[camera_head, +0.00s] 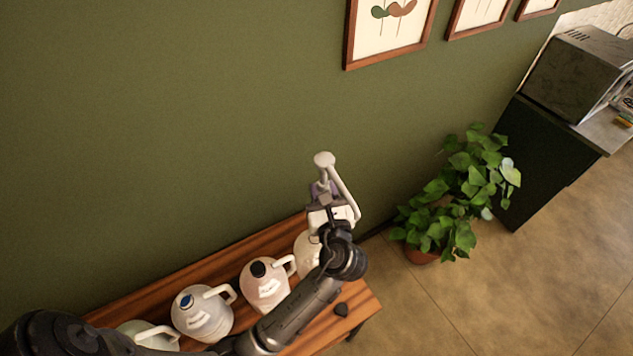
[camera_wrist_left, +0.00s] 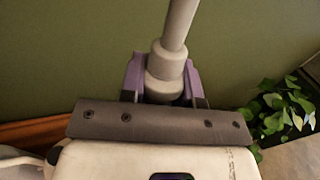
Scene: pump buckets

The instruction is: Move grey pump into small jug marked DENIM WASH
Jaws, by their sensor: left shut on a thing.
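My left gripper (camera_head: 325,192) is shut on the pale grey pump (camera_head: 324,160), holding it above the right end of the bench. The pump's round head is up and its thin tube slants down to the right. In the left wrist view, the pump's shaft and collar (camera_wrist_left: 167,62) sit between my purple fingers. Several jugs stand in a row: a whitish one with a blue cap (camera_head: 203,315), a pinkish one with a dark cap (camera_head: 266,287), a pale one (camera_head: 307,250) partly behind my arm, and a greenish one (camera_head: 150,335). Their labels are too small to read. My right gripper is out of view.
The jugs stand on a wooden bench (camera_head: 205,268) against a green wall. A small dark cap (camera_head: 341,310) lies near the bench's right end. A potted plant (camera_head: 460,190) and a dark cabinet (camera_head: 545,150) stand to the right. Framed pictures hang above.

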